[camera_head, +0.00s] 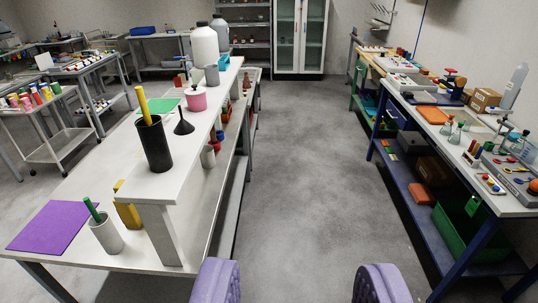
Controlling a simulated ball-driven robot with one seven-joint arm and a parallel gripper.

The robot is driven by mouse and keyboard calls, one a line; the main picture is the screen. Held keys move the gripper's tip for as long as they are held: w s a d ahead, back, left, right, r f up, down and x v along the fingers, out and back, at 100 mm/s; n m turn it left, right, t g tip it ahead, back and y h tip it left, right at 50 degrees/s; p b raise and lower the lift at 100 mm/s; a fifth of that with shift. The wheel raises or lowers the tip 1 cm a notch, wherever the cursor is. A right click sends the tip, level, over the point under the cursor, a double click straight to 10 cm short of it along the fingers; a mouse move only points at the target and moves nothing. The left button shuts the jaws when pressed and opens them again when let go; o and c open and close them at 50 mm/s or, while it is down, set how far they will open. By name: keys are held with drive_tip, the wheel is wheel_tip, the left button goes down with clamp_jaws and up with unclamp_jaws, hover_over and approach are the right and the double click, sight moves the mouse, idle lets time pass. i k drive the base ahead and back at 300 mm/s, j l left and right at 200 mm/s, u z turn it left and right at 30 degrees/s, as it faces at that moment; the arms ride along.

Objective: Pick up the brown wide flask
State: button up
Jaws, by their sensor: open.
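A small reddish-brown, narrow-topped vessel (246,82) stands at the far end of the left bench, beside its raised shelf. It is too small to tell for certain whether it is the brown wide flask. I see no other clear candidate. My gripper (298,268) shows at the bottom edge as two purple fingers spread wide apart. It is open and empty, over the grey floor between the benches, far from the vessel.
The left white bench has a raised shelf (190,150) with a black cup (154,143), a black funnel (183,122) and a white bottle (204,45). A blue-framed bench (468,185) holding clear flasks stands right. The aisle floor (305,160) is free up to the glass cabinet (300,35).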

sight(247, 84)
drive_tip(key=i, duration=2.25)
drive_tip(key=i+u, duration=0.15)
drive_tip(key=i, duration=0.3)
drive_tip(key=i+l+u, duration=0.1)
drive_tip(key=i, duration=0.35)
drive_tip(key=i+l+u, duration=0.15)
drive_tip(key=i, duration=0.3)
drive_tip(key=i+l+u, duration=0.15)
drive_tip(key=i, duration=0.3)
